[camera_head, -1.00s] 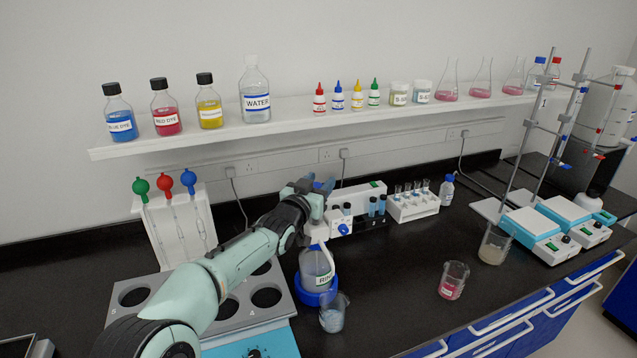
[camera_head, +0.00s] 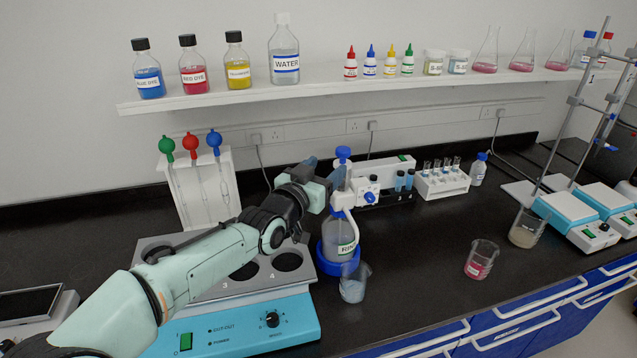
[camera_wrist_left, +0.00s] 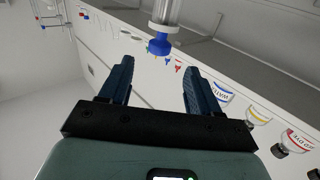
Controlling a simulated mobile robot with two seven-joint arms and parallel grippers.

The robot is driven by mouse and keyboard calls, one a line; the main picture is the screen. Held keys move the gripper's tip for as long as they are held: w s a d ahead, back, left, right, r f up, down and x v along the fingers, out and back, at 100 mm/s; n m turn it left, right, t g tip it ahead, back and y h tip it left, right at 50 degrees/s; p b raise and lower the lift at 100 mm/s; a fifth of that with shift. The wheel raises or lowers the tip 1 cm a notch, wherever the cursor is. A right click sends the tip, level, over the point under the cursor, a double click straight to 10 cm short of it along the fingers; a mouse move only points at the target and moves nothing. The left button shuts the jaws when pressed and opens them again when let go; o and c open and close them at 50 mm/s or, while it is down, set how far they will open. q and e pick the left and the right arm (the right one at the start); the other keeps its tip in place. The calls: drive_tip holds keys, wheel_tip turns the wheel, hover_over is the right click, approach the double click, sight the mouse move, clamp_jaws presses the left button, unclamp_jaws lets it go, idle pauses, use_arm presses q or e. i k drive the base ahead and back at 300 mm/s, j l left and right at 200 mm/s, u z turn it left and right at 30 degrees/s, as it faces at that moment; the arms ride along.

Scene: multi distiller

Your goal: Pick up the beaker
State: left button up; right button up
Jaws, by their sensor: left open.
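A beaker with pale blue liquid (camera_head: 354,285) stands on the black bench in front of the rinse bottle (camera_head: 341,243). Two other beakers stand to the right, one with red liquid (camera_head: 481,262) and one with cloudy beige liquid (camera_head: 526,230). My left gripper (camera_head: 316,184) is just left of the bottle's pump top, well above the pale blue beaker. In the left wrist view, its dark blue fingers (camera_wrist_left: 158,82) are apart with nothing between them. The pump's blue knob (camera_wrist_left: 160,45) shows beyond the fingertips. My right gripper is out of view.
The bottle sits in a blue holder (camera_head: 332,266) beside a grey-and-blue heating bath (camera_head: 225,335). Behind are a test tube rack (camera_head: 442,184), a pipette stand (camera_head: 199,191) and a wall shelf (camera_head: 380,89) of bottles. Bench between the pale blue and red beakers is clear.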

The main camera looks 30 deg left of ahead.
sight(356, 273)
drive_tip(key=k+l, duration=0.1)
drive_tip(key=k, duration=0.9)
